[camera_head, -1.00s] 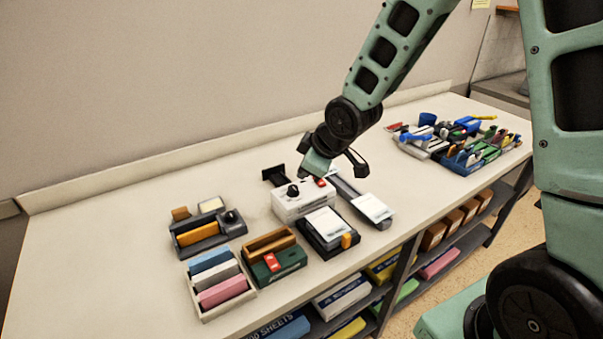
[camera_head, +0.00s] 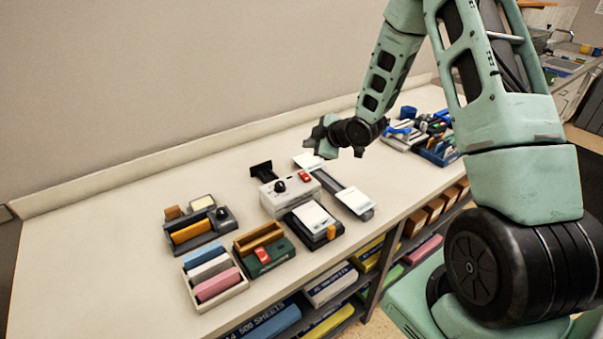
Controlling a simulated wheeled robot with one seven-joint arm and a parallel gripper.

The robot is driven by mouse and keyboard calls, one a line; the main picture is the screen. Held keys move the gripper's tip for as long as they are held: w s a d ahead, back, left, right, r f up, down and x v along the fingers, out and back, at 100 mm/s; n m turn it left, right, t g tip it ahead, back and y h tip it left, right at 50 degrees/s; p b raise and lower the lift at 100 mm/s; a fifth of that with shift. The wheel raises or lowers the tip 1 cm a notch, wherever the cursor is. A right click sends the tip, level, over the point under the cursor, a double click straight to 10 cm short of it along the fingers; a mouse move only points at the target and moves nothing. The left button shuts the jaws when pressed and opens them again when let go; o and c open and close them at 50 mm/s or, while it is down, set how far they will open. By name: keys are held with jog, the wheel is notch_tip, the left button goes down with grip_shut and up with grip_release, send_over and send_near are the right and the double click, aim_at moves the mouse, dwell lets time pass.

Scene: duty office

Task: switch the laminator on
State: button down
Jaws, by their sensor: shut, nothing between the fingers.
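The laminator appears to be the white box (camera_head: 288,199) on the bench, with a black knob (camera_head: 279,187) and a small red switch (camera_head: 304,176) on its top. A dark tray-like part stands behind it, and a strip with white sheets runs along its right side. The switch's position, on or off, is too small to tell. My gripper (camera_head: 320,143) is shut and empty. It appears above and behind the laminator in the picture, apart from the switch. The fingertips are small and partly hard to make out.
A black device with a white sheet (camera_head: 313,217) stands in front of the laminator. A green box with a red part (camera_head: 265,257), a tray of coloured blocks (camera_head: 243,283) and a grey organiser (camera_head: 198,235) are to the left. Crowded bins (camera_head: 437,152) stand at the right. The back-left bench is clear.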

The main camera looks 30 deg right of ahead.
aim_at(306, 175)
jog(key=shift+w+f+b, duration=0.25)
jog(key=shift+f+b, duration=0.75)
jog(key=shift+f, duration=0.45)
jog(key=shift+w+f+b, duration=0.25)
jog(key=shift+f+b, duration=0.8)
jog(key=shift+f, duration=0.35)
jog(key=shift+w+f+b, duration=0.25)
jog(key=shift+f+b, duration=0.75)
jog(key=shift+f, duration=0.45)
jog(key=shift+w+f+b, duration=0.1)
jog(key=shift+f+b, duration=0.3)
jog(key=shift+b, duration=0.15)
jog(key=shift+f+b, duration=0.35)
jog(key=shift+r, duration=0.1)
jog(key=shift+r+p, duration=0.45)
jog(key=shift+r, duration=0.25)
jog(key=shift+s+r+p, duration=0.2)
jog(key=shift+r+p, duration=0.35)
jog(key=shift+r, duration=0.3)
jog(key=shift+s+r+p, duration=0.15)
jog(key=shift+r+p, duration=0.35)
jog(key=shift+r, duration=0.3)
jog(key=shift+s+r+p, duration=0.2)
jog(key=shift+r+p, duration=0.35)
jog(key=shift+r, duration=0.3)
